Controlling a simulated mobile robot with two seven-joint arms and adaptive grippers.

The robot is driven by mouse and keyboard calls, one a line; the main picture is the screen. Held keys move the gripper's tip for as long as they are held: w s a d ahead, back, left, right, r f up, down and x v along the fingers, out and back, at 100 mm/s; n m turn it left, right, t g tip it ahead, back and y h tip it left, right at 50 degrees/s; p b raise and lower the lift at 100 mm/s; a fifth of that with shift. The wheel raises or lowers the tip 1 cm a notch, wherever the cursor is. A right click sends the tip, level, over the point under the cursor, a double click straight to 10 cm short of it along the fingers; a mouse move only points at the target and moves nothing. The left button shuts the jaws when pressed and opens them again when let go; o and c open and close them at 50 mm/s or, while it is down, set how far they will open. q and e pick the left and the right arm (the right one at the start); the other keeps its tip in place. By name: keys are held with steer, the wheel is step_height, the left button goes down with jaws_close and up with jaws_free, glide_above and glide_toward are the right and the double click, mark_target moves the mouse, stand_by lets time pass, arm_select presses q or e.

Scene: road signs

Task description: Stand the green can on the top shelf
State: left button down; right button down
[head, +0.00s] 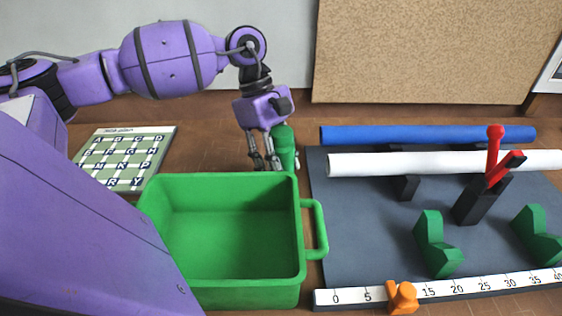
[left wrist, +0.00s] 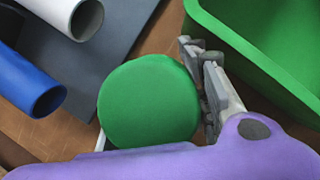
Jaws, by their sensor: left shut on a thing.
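The green can (head: 284,143) is upright just behind the green bin, and its lower end is hidden by the bin's rim. My left gripper (head: 266,164) points down and is shut on the can. In the left wrist view the can's round green top (left wrist: 148,102) fills the middle, with the dark finger pads (left wrist: 207,88) against its right side. I cannot tell whether the can touches the table. No shelf shows in either view. My right gripper is not in view.
The empty green bin (head: 303,240) stands in front of the can. A lettered board (head: 125,157) lies left. An orange piece (head: 402,297) sits in front.

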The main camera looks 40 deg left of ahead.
arm_select(q)
steer(key=shift+f, duration=0.1)
steer(key=c, duration=1.3)
jaws_free()
